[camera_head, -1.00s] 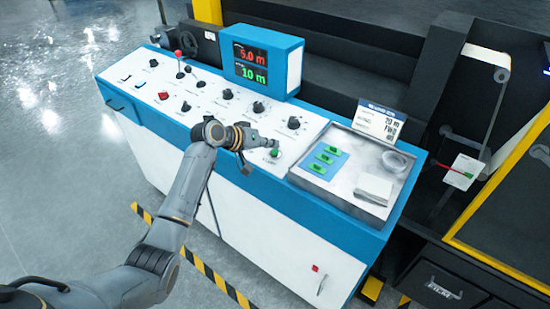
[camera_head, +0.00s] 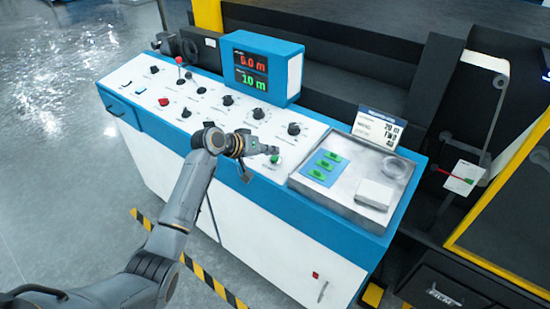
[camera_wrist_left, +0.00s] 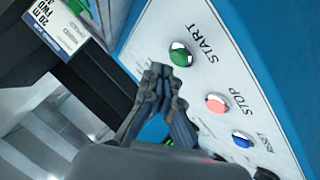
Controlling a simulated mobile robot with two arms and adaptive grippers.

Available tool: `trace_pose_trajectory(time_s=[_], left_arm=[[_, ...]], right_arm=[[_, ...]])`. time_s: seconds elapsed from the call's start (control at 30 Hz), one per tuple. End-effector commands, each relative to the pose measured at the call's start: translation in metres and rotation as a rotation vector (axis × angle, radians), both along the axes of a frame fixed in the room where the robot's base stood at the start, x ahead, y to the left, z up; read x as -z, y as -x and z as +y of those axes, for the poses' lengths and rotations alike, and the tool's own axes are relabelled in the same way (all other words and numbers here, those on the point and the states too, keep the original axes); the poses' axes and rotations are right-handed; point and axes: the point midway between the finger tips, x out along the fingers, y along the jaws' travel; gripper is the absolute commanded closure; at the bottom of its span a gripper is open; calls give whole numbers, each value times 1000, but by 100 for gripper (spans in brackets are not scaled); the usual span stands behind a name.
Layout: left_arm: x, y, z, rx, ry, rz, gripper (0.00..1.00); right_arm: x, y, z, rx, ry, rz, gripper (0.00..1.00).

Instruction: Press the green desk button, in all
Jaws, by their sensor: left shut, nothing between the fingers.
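The green desk button (camera_head: 275,160) sits near the front edge of the console's white panel. It also shows in the left wrist view as a green START button (camera_wrist_left: 180,54) in a metal ring. My left gripper (camera_head: 272,150) is shut and empty, just above and beside the green button in the head view. In the left wrist view its fingertips (camera_wrist_left: 160,72) lie close to the button, with a small gap in the picture. I cannot tell whether they touch. My right gripper is not in view.
A red STOP button (camera_wrist_left: 216,103) and a blue RESET button (camera_wrist_left: 242,139) line up with START. Several black knobs (camera_head: 293,128) fill the panel. A display box (camera_head: 262,68) stands behind. A metal tray (camera_head: 352,212) with green pieces on a blue card (camera_head: 325,164) is to the right.

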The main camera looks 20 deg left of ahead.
Motion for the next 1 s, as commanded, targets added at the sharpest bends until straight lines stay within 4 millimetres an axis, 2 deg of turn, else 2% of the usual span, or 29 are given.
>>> trace_pose_trajectory(time_s=[1.0], left_arm=[[8,-1,0,0,0,0,100]], right_arm=[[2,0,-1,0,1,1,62]])
